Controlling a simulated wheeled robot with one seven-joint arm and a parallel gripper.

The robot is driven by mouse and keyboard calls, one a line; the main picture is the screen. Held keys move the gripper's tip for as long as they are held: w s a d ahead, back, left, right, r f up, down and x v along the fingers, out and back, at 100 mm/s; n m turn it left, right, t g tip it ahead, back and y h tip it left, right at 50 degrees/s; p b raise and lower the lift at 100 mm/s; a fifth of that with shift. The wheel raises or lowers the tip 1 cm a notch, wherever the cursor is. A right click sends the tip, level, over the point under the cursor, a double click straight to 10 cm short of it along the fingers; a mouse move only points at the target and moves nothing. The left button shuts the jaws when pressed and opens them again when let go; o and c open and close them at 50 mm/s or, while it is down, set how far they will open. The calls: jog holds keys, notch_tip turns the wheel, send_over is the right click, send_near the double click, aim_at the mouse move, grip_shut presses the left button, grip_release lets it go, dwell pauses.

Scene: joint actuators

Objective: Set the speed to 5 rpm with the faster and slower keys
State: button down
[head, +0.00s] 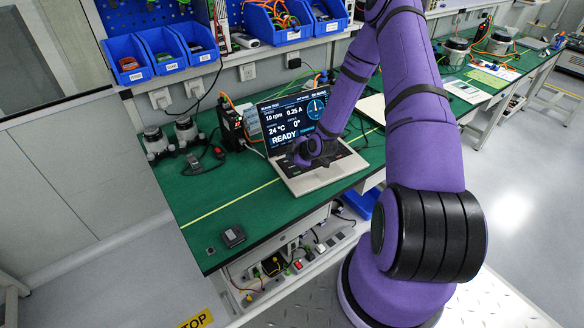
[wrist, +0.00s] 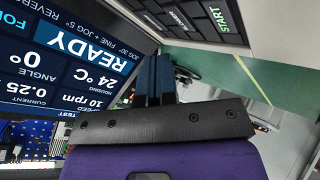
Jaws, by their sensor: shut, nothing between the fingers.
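The laptop-like controller stands open on the green bench, with its screen (head: 292,117) upright and its key deck (head: 326,176) flat in front. In the wrist view the screen (wrist: 75,60) is turned over and reads READY, 10 rpm, 24 °C and angle 0°. My gripper (head: 303,160) is over the left part of the deck in the head view, and its shut, empty fingers (wrist: 153,68) show in the wrist view. Dark keys (wrist: 190,15) and a green-lettered START key (wrist: 225,20) lie beyond the fingertips.
Two metal-and-black motor units (head: 186,130) and a black drive box (head: 231,125) stand left of the screen. A small dark box (head: 233,236) lies near the front edge. Blue bins (head: 127,60) hang behind. The bench's front left is mostly clear.

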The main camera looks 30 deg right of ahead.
aim_at(287, 166)
jog(key=shift+f, duration=0.7)
jog(key=shift+f, duration=0.1)
dwell(1.5)
jog(key=shift+f, duration=0.3)
jog(key=shift+f, duration=0.25)
dwell(0.7)
jog(key=shift+s+f, duration=0.25)
jog(key=shift+f, duration=0.1)
dwell(0.6)
jog(key=shift+r, duration=0.1)
jog(key=shift+w+r, duration=0.2)
jog(key=shift+r, duration=0.5)
